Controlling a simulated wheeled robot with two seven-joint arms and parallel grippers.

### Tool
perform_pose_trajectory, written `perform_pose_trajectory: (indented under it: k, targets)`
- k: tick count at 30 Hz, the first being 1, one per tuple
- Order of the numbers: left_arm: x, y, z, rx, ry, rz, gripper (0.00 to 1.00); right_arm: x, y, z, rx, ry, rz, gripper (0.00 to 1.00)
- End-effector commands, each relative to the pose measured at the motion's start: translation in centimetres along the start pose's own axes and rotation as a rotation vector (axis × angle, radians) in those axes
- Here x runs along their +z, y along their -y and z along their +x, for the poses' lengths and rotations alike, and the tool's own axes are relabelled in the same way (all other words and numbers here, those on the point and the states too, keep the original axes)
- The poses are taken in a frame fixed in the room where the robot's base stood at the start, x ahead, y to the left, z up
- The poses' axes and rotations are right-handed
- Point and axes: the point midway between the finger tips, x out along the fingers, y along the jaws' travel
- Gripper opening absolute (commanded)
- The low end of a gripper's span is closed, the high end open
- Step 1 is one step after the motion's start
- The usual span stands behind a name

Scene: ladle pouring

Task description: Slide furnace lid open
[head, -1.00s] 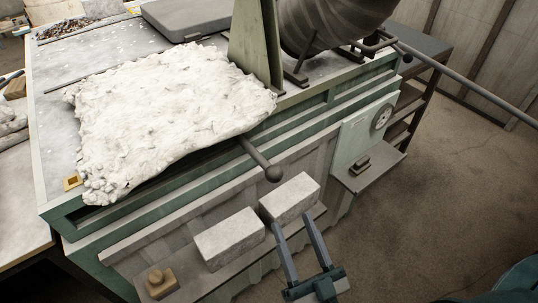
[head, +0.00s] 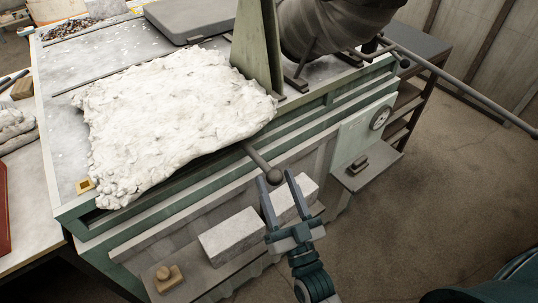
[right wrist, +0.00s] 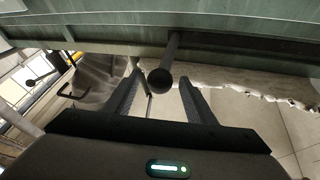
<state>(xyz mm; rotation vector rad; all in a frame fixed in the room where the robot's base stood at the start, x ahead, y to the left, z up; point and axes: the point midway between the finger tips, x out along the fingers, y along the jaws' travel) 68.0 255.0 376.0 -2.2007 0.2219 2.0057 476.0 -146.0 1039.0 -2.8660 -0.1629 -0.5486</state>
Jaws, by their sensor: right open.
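The furnace lid (head: 170,120) looks like a thick, white, lumpy slab lying on the green furnace's top. A dark handle rod (head: 256,157) sticks out from under its front edge and ends in a round knob (head: 274,176). My right gripper (head: 277,175) is open, its fingers pointing up toward the knob. In the right wrist view, the knob (right wrist: 160,80) appears between the two spread fingertips, with the rod (right wrist: 172,48) running away behind it. I cannot tell whether a finger touches it. The gripper holds nothing. My left gripper is out of view.
Two pale bricks (head: 232,235) rest on the furnace's front ledge, partly behind my right gripper. A gauge panel (head: 362,135) with a small shelf is to the right. A dark crucible (head: 330,25) and green upright (head: 258,50) stand behind. Floor at right is clear.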

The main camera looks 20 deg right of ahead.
Motion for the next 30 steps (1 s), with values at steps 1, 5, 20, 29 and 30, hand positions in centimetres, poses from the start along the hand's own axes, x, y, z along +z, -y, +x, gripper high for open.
perform_pose_trajectory:
  k: [1, 5, 20, 29, 30]
  targets:
    - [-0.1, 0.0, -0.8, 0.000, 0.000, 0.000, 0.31, -0.4, 0.1, 1.2, 0.000, -0.002, 0.000, 0.50]
    - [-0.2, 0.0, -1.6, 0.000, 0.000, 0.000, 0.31, -0.3, 0.1, 3.3, 0.000, -0.002, 0.000, 0.50]
    - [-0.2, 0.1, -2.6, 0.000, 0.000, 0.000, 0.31, 0.0, 0.0, 6.2, 0.000, 0.001, 0.000, 0.50]
    - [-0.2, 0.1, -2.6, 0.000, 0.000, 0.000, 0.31, 0.0, 0.0, 6.1, 0.000, 0.000, -0.001, 0.17]
    - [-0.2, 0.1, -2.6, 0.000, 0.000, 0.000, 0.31, 0.0, 0.0, 6.1, 0.000, 0.000, -0.001, 0.07]
